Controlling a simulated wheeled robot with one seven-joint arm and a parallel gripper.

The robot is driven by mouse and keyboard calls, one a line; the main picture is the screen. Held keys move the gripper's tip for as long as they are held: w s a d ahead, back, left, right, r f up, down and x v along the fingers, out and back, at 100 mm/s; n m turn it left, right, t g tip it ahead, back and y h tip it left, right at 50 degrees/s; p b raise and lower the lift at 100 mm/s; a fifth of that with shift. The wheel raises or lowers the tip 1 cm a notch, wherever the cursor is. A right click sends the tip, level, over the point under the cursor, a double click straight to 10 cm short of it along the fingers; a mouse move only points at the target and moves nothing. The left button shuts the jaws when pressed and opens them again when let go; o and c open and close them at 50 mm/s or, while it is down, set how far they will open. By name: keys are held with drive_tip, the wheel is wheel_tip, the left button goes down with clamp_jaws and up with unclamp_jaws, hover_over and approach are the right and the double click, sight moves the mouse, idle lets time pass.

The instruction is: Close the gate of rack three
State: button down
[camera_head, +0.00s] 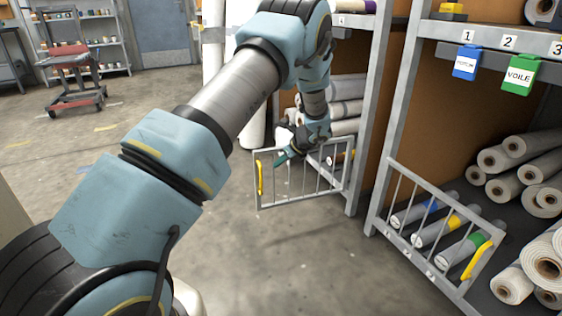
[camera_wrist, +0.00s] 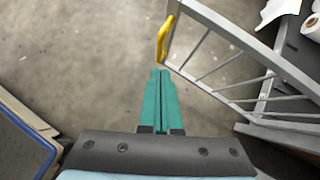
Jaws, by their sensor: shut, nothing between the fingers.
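A grey barred gate (camera_head: 303,196) with a yellow handle (camera_head: 261,178) stands out from a rack post into the aisle, in front of the far rack marked 4. In the wrist view the same gate (camera_wrist: 236,60) spans the right side, its yellow handle (camera_wrist: 165,40) at the upper middle. My gripper (camera_head: 281,159) is at the gate's upper edge in the head view. In the wrist view its teal fingers (camera_wrist: 160,73) are together and empty, just below the handle. Whether they touch the gate is unclear. No number three shows on this rack.
A nearer gate (camera_head: 415,186) with a yellow handle (camera_head: 476,261) stands at the right rack, with rolls (camera_head: 520,146) behind it. Blue (camera_head: 466,62) and green (camera_head: 519,74) tags hang above. A red cart (camera_head: 70,75) stands far left. The floor left of the far gate is clear.

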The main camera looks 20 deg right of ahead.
drive_tip(key=w+a+f+b, duration=0.1)
drive_tip(key=w+a+f, duration=0.2)
drive_tip(key=w+f, duration=0.1)
drive_tip(key=shift+w+f+b, duration=0.15)
drive_tip(key=shift+w+b, duration=0.15)
drive_tip(key=shift+w, duration=0.6)
drive_tip(key=shift+a, duration=0.15)
